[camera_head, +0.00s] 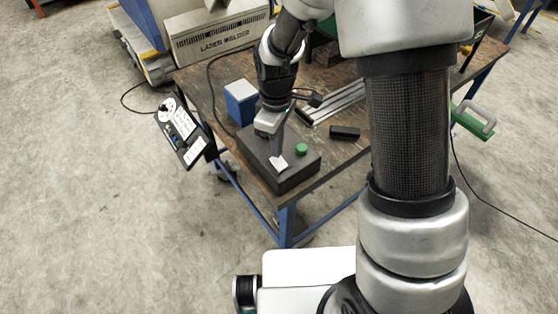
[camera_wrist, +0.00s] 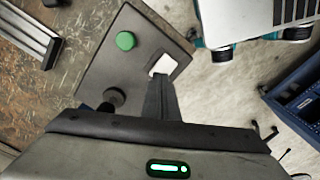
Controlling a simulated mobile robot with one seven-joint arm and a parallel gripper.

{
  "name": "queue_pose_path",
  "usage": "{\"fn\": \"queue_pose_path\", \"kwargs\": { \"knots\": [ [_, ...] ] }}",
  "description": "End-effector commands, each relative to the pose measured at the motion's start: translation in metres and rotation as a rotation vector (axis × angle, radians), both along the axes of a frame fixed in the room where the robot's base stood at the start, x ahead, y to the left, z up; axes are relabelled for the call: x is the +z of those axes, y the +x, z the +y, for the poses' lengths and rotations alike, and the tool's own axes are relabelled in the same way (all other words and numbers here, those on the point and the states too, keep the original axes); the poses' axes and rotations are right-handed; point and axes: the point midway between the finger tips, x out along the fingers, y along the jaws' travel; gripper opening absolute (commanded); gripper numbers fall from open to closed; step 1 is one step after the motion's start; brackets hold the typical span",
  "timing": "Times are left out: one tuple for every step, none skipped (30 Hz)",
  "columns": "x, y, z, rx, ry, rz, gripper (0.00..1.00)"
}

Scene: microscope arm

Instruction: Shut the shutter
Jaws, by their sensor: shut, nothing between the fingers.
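A dark grey box (camera_head: 283,180) lies at the table's near corner; it also shows in the wrist view (camera_wrist: 95,75). On its top are a green round knob (camera_head: 301,149), a dark round knob (camera_wrist: 114,97) and a white square patch (camera_wrist: 162,65). I cannot tell which part is the shutter; the white patch may be part of it. My gripper (camera_head: 277,155) is shut and empty, pointing down at the box. In the wrist view its fingertips (camera_wrist: 160,80) are at the near edge of the white patch and cover some of it. Whether they touch is unclear.
A blue box (camera_head: 240,102) stands behind the grey box on the table (camera_head: 215,85). Metal rails (camera_head: 335,102) and a small black block (camera_head: 345,132) lie to the right. A control panel (camera_head: 183,133) hangs at the table's left side. Open floor lies in front.

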Motion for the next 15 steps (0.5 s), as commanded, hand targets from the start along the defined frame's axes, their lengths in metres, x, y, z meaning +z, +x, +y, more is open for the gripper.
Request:
{"fn": "queue_pose_path", "kwargs": {
  "knots": [
    [-0.0006,0.0,0.0,0.0,0.0,0.0,0.0],
    [-0.0009,0.0,0.0,0.0,0.0,0.0,0.0],
    [-0.0014,0.0,0.0,0.0,0.0,0.0,0.0],
    [-0.0018,0.0,0.0,0.0,0.0,0.0,0.0],
    [-0.0023,0.0,-0.0001,0.0,0.0,0.0,0.0],
    [-0.003,0.0,-0.0001,0.0,0.0,0.0,0.0],
    [-0.0035,0.0,-0.0001,0.0,0.0,0.0,0.0],
    [-0.004,-0.0001,0.0,0.0,0.0,0.0,0.0],
    [-0.0045,0.0,-0.0001,0.0,0.0,0.0,0.0],
    [-0.005,0.0,-0.0001,0.0,0.0,0.0,0.0],
    [-0.0055,-0.0001,0.0,0.0,0.0,0.0,0.0],
    [-0.0061,-0.0001,0.0,0.0,0.0,0.0,0.0],
    [-0.0065,-0.0001,0.0,0.0,0.0,0.0,0.0],
    [-0.007,-0.0001,0.0,0.0,0.0,0.0,0.0],
    [-0.0076,-0.0001,0.0,0.0,0.0,0.0,0.0]
  ]
}}
